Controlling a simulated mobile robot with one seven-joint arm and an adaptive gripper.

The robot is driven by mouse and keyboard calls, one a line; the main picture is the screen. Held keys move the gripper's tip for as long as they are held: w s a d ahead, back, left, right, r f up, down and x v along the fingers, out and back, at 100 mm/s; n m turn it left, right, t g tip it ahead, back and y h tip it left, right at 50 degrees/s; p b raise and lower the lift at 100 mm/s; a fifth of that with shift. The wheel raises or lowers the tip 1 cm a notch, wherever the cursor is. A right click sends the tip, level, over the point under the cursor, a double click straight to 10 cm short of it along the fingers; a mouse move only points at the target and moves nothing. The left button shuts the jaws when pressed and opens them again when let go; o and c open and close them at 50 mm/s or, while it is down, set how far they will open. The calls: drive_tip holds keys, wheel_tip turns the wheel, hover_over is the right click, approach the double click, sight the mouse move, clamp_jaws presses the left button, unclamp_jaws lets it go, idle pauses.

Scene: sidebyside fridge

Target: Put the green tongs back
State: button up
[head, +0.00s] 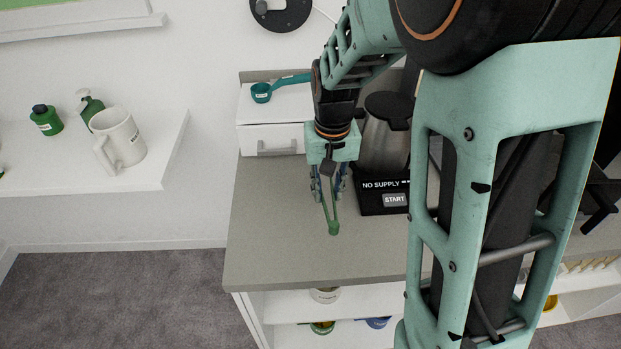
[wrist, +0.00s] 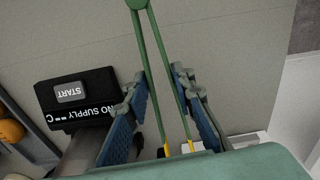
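The green tongs (head: 333,226) are between the fingers of my gripper (head: 328,190), which points down over the grey counter (head: 275,230). In the wrist view the tongs (wrist: 155,45) run lengthwise between the blue finger pads of my gripper (wrist: 160,82). I cannot tell whether the joined end touches the counter.
A coffee machine with a START button (head: 395,200) stands right of the gripper, with a metal jug (head: 383,145). Behind is a white drawer box (head: 270,138) with a teal scoop (head: 262,93) on top. A white shelf (head: 150,175) at left holds a mug (head: 118,140) and green bottles.

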drive_tip(key=b, duration=0.2)
hover_over(314, 213)
drive_tip(key=f, duration=0.4)
drive_tip(key=shift+s+f, duration=0.1)
drive_tip(key=shift+s, duration=0.15)
drive_tip(key=shift+w+a+f+b, duration=0.15)
drive_tip(key=shift+f+b, duration=0.9)
drive_tip(key=shift+f, duration=0.6)
drive_tip(key=shift+f, duration=0.15)
drive_tip(key=o, duration=0.6)
drive_tip(key=r, duration=1.2)
drive_tip(key=shift+s+r+p, duration=0.2)
drive_tip(key=shift+s+p, duration=0.1)
drive_tip(key=shift+s, duration=0.05)
